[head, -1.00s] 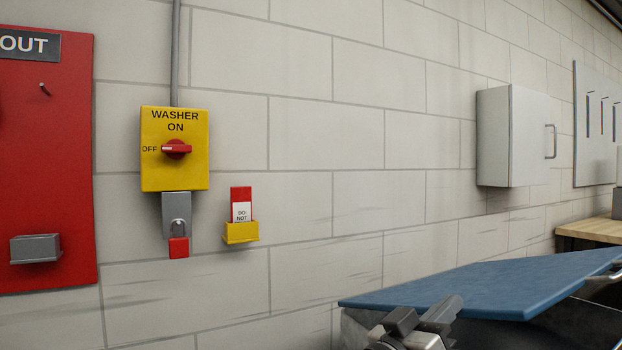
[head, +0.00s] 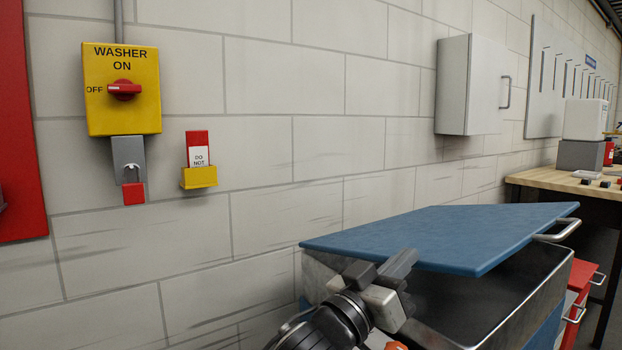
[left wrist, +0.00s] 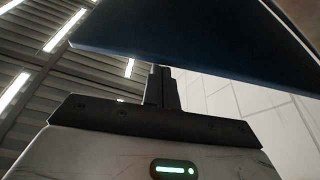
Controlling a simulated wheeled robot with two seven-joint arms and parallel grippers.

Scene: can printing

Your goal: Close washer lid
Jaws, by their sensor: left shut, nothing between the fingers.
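The blue washer lid (head: 440,232) is tilted, partly raised over the open metal washer tub (head: 500,310). A dark gap shows between the lid and the tub's front rim. A metal handle (head: 557,231) sticks out at the lid's right end. My left gripper (head: 398,268) is at the lid's near left edge, shut and empty. In the left wrist view the shut fingers (left wrist: 160,88) point up toward the dark underside of the lid (left wrist: 200,38). I cannot tell whether they touch it. My right gripper is out of view.
A yellow washer switch box (head: 122,88) and a small yellow tag holder (head: 198,178) are on the wall at left. A white cabinet (head: 470,85) hangs above the lid. A wooden workbench (head: 550,181) and a red drawer unit (head: 582,280) stand at right.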

